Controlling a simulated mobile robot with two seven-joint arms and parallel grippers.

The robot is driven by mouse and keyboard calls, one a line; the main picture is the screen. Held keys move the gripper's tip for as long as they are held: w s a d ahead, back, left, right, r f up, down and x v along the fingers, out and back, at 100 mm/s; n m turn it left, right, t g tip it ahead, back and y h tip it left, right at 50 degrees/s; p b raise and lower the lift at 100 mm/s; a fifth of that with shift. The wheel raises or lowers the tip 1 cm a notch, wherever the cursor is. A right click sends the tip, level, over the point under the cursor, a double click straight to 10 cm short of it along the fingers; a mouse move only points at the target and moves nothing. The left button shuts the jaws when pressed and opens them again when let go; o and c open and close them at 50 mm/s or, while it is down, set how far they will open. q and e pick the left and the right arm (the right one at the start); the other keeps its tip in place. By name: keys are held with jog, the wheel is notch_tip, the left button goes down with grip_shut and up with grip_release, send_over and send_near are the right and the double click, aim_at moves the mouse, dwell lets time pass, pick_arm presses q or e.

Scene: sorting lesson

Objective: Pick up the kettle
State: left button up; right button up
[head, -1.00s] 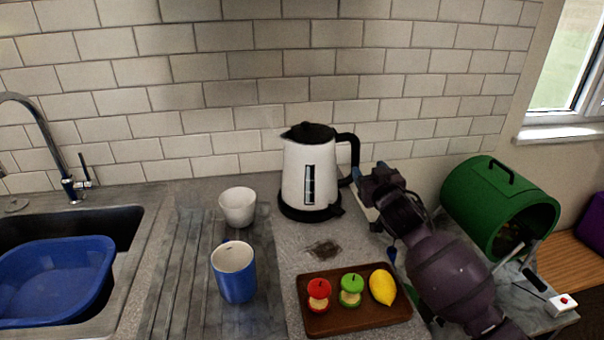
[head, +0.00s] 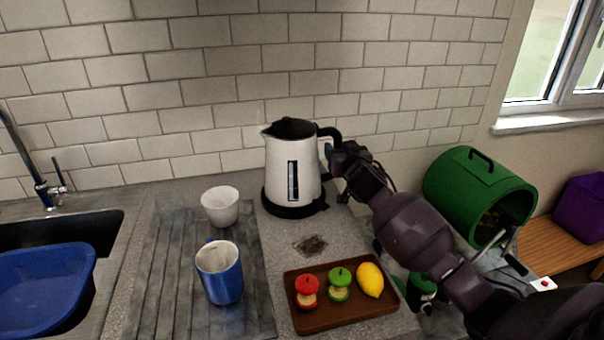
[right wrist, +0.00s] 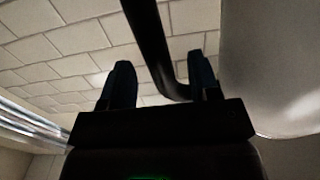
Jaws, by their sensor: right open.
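The white kettle (head: 292,172) with black lid and base stands upright on the counter against the tiled wall. Its black handle (head: 330,132) is on its right side. My right gripper (head: 332,162) is at the handle, right of the kettle body. In the right wrist view, the open right gripper (right wrist: 161,82) has its two dark fingers on either side of the handle (right wrist: 152,45), with gaps showing. The kettle body (right wrist: 270,70) fills the right of that view. My left gripper is not in view.
A white cup (head: 220,208) and blue mug (head: 220,275) stand left of the kettle. A brown tray (head: 345,316) holds two apple-like items and a lemon in front. A green bin (head: 470,190) lies at right. A blue basin (head: 45,285) sits in the sink.

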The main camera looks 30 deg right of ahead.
jog(key=x, duration=0.3)
jog(key=shift+w+r, duration=0.2)
grip_shut()
jog(key=shift+a+r, duration=0.1)
jog(key=shift+r, duration=0.1)
dwell(1.1)
